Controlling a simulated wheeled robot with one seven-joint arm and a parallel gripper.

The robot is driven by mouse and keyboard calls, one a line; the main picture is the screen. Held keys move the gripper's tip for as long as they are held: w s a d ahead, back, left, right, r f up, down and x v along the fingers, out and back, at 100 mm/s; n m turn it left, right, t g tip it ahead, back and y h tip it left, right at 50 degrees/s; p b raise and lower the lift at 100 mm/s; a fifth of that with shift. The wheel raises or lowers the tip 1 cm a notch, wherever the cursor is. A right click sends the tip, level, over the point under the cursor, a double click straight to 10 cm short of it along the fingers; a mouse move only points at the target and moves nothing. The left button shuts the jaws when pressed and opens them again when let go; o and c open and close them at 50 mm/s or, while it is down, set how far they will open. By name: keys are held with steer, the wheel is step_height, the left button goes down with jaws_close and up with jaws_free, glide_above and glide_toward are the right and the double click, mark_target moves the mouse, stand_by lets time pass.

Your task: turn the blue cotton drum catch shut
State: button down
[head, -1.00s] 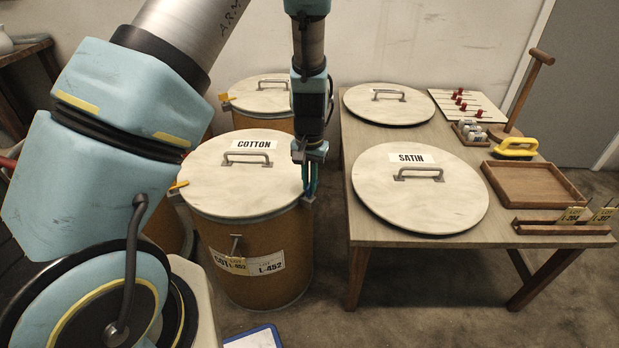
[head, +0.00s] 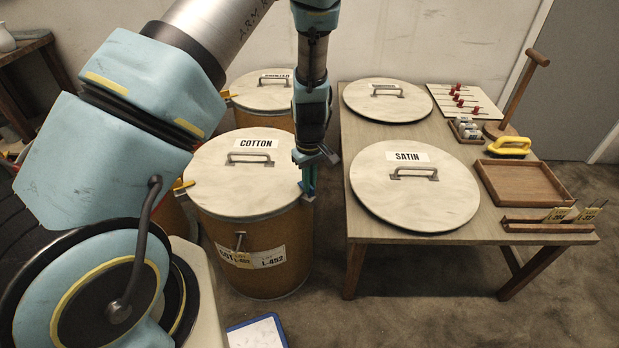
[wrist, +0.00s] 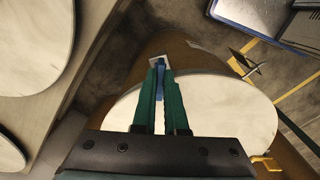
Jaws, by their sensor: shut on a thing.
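The cotton drum (head: 225,236) stands on the floor left of the table, with a pale round lid (head: 215,180) marked COTTON on top. The lid also shows in the wrist view (wrist: 225,108). My gripper (head: 308,191) is at the right rim of this drum, pointing down. In the wrist view, its green fingers (wrist: 160,72) are closed around the blue catch (wrist: 159,82), beside a light metal bracket at the rim. The fingers hide most of the catch in the head view. A yellow catch (head: 183,185) sits at the drum's left rim.
The wooden table (head: 325,140) with the satin lid (head: 414,196) stands close on the right. Another lidded drum (head: 263,95) is behind. A blue-edged board (head: 256,333) lies on the floor in front.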

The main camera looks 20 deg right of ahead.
steer(key=shift+w+r+n+p, duration=0.1)
steer(key=shift+n+p, duration=0.9)
steer(key=shift+n, duration=1.2)
steer(key=c, duration=1)
jaws_free()
steer(key=shift+o, duration=0.2)
step_height(320, 180, up, 11)
